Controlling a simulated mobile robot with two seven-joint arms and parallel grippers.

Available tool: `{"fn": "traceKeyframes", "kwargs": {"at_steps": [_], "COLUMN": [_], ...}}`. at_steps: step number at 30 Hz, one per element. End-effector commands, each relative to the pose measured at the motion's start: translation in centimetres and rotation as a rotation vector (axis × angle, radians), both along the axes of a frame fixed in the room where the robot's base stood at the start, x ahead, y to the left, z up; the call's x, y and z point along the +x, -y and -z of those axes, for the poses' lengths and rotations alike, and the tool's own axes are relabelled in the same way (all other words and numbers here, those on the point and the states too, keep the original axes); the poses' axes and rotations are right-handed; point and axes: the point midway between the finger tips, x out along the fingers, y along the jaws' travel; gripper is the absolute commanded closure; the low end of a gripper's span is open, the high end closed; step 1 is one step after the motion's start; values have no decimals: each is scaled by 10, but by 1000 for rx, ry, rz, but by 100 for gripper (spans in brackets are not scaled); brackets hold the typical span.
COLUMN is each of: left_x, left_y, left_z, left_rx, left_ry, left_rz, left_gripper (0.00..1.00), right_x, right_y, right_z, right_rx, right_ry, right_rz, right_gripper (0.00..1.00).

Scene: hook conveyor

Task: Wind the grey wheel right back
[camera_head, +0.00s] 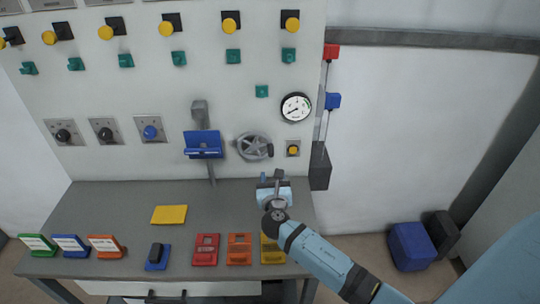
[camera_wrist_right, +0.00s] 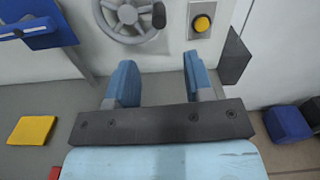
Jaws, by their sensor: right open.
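The grey wheel (camera_head: 255,147) is a spoked handwheel on the white wall panel, above the grey table. In the right wrist view the wheel (camera_wrist_right: 130,16) is at the top, cut off by the frame edge, with a dark handle on its right rim. My right gripper (camera_head: 275,177) is below the wheel and a little to its right, over the table. Its two blue fingers in the right wrist view (camera_wrist_right: 160,76) are wide apart with nothing between them. It is apart from the wheel. My left gripper is in neither view.
A round gauge (camera_head: 296,107) is above right of the wheel, a yellow button (camera_head: 293,150) right of it. A blue lever box (camera_head: 203,145) is left of it. A dark grey block (camera_head: 320,168) hangs at the panel's right edge. Coloured blocks line the table's front.

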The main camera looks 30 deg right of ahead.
Motion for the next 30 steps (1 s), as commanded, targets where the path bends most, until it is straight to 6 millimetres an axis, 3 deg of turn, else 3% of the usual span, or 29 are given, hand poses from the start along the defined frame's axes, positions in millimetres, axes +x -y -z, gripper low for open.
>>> {"fn": "traceKeyframes", "kwargs": {"at_steps": [9,15,21,29,30], "left_x": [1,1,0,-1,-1], "left_y": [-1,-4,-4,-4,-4], "left_z": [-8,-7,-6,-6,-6], "left_rx": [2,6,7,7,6], "left_ry": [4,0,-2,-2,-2], "left_rz": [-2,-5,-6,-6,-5], "left_gripper": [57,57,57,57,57], "right_x": [59,85,97,97,97], "right_y": [36,52,59,60,60], "right_z": [-2,-1,0,0,0], "right_rx": [0,2,4,4,4], "right_ry": [1,1,1,1,1], "right_rz": [1,1,-1,-1,-1], "right_gripper": [52,52,52,52,57]}}
